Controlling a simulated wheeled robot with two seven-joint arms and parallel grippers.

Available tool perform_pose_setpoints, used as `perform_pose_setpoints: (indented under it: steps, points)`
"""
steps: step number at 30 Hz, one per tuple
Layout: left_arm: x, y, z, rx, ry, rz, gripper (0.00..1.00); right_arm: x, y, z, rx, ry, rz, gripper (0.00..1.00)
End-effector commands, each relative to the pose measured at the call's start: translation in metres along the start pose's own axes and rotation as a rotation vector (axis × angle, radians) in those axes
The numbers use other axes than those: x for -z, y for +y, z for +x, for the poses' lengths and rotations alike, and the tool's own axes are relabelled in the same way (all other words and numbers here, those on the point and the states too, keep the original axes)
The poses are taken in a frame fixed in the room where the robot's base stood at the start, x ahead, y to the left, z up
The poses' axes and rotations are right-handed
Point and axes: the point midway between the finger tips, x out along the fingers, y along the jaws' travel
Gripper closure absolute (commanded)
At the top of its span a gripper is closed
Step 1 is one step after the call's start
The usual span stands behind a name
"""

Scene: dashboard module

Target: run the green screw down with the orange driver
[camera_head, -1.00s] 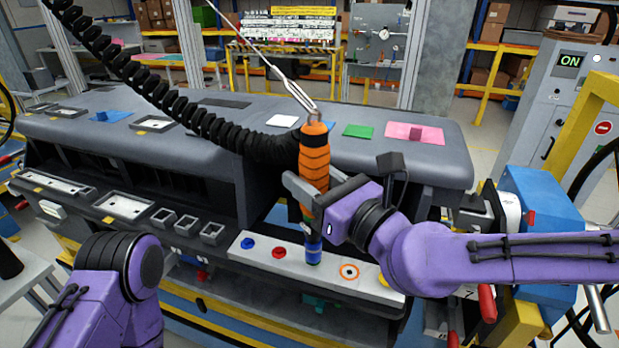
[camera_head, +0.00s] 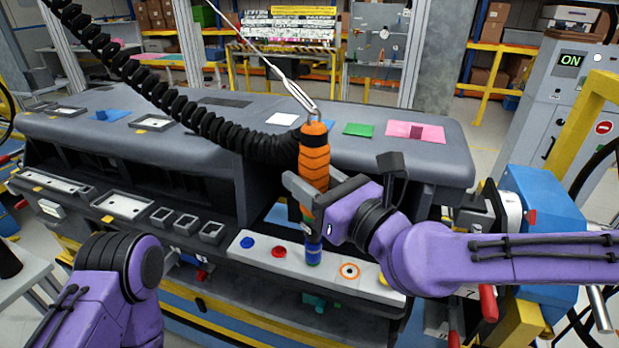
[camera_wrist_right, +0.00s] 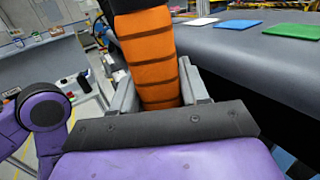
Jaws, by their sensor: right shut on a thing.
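The orange driver (camera_head: 314,165) with black bands hangs upright from a hook and cable, with its dark and blue lower end pointing down. My right gripper (camera_head: 314,203) is shut around its body. In the right wrist view the driver (camera_wrist_right: 150,60) stands between the two grey fingers of the gripper (camera_wrist_right: 158,95). The green screw (camera_head: 313,263) shows as a small green patch right under the driver's tip, on the white strip (camera_head: 330,270). Whether the tip is seated in it cannot be told. My left arm shows at lower left, its gripper out of view.
On the strip, a blue screw (camera_head: 248,242) and a red screw (camera_head: 279,252) stand left of the driver. The grey dashboard (camera_head: 225,120) rises behind. A black coiled hose (camera_head: 150,90) runs to the upper left.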

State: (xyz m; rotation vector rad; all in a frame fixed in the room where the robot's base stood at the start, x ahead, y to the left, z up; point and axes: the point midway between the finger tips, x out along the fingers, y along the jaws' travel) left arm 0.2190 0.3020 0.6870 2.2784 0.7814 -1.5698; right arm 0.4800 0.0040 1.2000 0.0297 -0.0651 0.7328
Motion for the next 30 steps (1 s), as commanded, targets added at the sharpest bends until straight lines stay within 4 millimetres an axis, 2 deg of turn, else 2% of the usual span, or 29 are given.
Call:
perform_pose_setpoints:
  steps: [30]
  points:
    - [-0.0025,0.0005,0.0062,0.000,0.000,0.000,0.33,0.0039,-0.0002,-0.0004,0.001,0.002,0.004,1.00]
